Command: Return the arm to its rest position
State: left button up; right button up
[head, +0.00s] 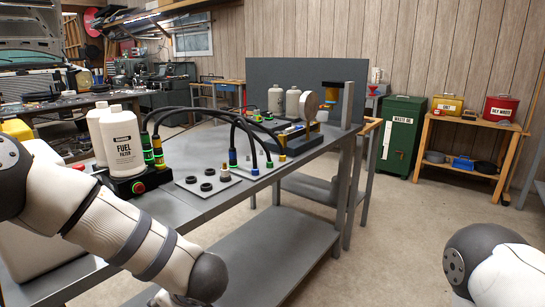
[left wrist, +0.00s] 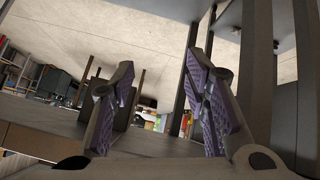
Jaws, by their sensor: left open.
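My left arm (head: 120,220) comes in from the left of the head view, in front of the grey workbench, and bends at a dark joint near the bottom. Its gripper is below or hidden there. In the left wrist view my left gripper (left wrist: 160,97) is open, with its two purple-padded fingers wide apart and nothing between them. Only a rounded piece of my right arm (head: 490,262) shows at the lower right; the right gripper is out of view.
The grey workbench (head: 225,195) holds a white fuel filter bottle (head: 125,148), black hoses (head: 205,114) and a plate with black rings (head: 207,182). A lower shelf (head: 270,250) lies underneath. A green waste oil cabinet (head: 397,138) stands behind. The floor (head: 400,230) at right is clear.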

pick_arm(q)
jog(key=s+f+m+g+h, duration=0.1)
jog(key=s+f+m+h, duration=0.6)
jog(key=s+f, duration=0.95)
jog(key=s+a+m+g, duration=0.1)
jog(key=s+m+g, duration=0.5)
jog(key=s, duration=1.8)
jog(key=shift+a+f+g, duration=0.2)
jog(key=shift+g, duration=0.2)
